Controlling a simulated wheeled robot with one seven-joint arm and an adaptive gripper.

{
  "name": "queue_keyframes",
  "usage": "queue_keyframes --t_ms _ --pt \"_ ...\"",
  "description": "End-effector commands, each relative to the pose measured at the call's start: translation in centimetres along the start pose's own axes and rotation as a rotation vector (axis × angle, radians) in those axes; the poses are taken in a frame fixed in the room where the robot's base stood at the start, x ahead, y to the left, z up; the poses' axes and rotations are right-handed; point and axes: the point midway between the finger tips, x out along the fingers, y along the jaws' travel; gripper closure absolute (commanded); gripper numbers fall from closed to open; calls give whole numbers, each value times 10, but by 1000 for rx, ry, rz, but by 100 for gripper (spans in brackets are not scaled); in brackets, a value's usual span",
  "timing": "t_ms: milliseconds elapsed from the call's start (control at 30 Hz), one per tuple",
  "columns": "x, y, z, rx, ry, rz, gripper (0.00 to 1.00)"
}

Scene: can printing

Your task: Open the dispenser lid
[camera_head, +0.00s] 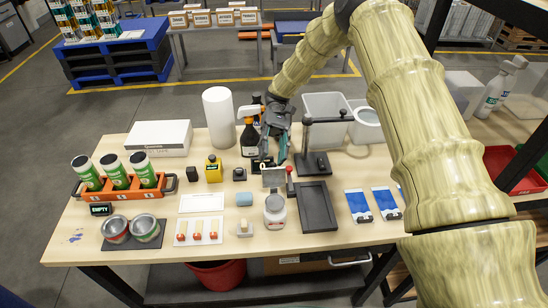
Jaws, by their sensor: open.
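My gripper (273,153) reaches down over the back middle of the table, between the dark bottles and the black stand. Its jaws are open, and I see nothing held between them. A small pale grey jar-like container (275,213) stands in front of it and may be the dispenser. A light grey flat piece (273,177) lies between the jar and my gripper. I cannot tell whether this piece is the lid, nor whether the lid is open or shut. My gripper appears behind the jar and apart from it.
A black stand (307,140) rises close to my gripper's right. Dark bottles (249,139) stand to its left, with a white roll (219,117) beyond. A black tray (317,206) lies right of the jar. An orange rack (125,188) holds green cans at left.

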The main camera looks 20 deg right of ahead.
Motion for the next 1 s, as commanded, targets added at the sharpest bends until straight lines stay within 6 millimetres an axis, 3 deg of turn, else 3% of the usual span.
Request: queue_keyframes --t_ms 200,400,1000 --pt "-10 -14 35 -1 1 1 60" --pt "-16 -24 57 0 -1 0 60" --pt "-18 -27 66 0 -2 0 60"
